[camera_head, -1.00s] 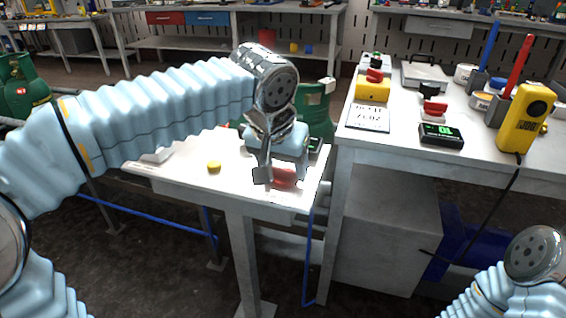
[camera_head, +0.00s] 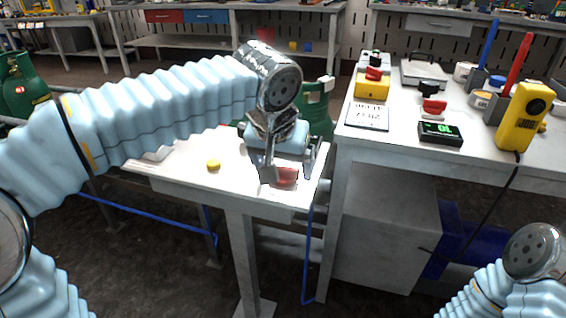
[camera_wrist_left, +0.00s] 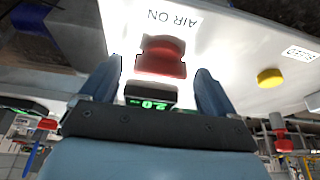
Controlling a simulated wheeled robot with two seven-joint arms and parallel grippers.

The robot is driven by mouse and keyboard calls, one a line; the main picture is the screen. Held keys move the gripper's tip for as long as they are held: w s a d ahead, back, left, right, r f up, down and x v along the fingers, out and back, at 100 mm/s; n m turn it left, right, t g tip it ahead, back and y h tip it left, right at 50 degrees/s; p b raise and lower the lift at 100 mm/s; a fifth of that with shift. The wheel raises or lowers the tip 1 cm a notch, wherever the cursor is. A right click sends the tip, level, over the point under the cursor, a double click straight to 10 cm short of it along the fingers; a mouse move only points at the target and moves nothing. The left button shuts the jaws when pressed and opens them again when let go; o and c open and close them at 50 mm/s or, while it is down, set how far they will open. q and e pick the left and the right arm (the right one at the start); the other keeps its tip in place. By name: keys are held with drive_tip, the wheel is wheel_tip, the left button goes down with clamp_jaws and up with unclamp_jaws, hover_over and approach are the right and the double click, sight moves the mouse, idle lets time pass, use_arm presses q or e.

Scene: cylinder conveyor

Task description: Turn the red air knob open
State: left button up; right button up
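The red air knob (camera_head: 288,177) sits on the small white table, partly hidden by my left gripper (camera_head: 289,173). In the left wrist view the red knob (camera_wrist_left: 162,57) lies between and ahead of the two blue fingers of my left gripper (camera_wrist_left: 159,68). The fingers are apart, with a gap showing on each side of the knob. An "AIR ON" label (camera_wrist_left: 172,18) is printed beside the knob. A small box with a green digital display (camera_wrist_left: 152,97) stands between the fingers, nearer the palm. My right gripper is out of view; only part of the right arm shows at lower right.
A yellow button (camera_head: 213,164) is on the white table (camera_head: 185,178), left of the knob. A higher bench (camera_head: 480,162) at right holds a yellow meter (camera_head: 526,117), a black display box (camera_head: 440,134) and another red knob (camera_head: 434,105). Green gas cylinders (camera_head: 22,92) stand at far left.

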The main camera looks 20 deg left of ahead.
use_arm(q)
drive_tip(key=p+v, duration=0.2)
drive_tip(key=v, duration=1.1)
drive_tip(key=shift+s+r, duration=0.2)
drive_tip(key=shift+r, duration=0.1)
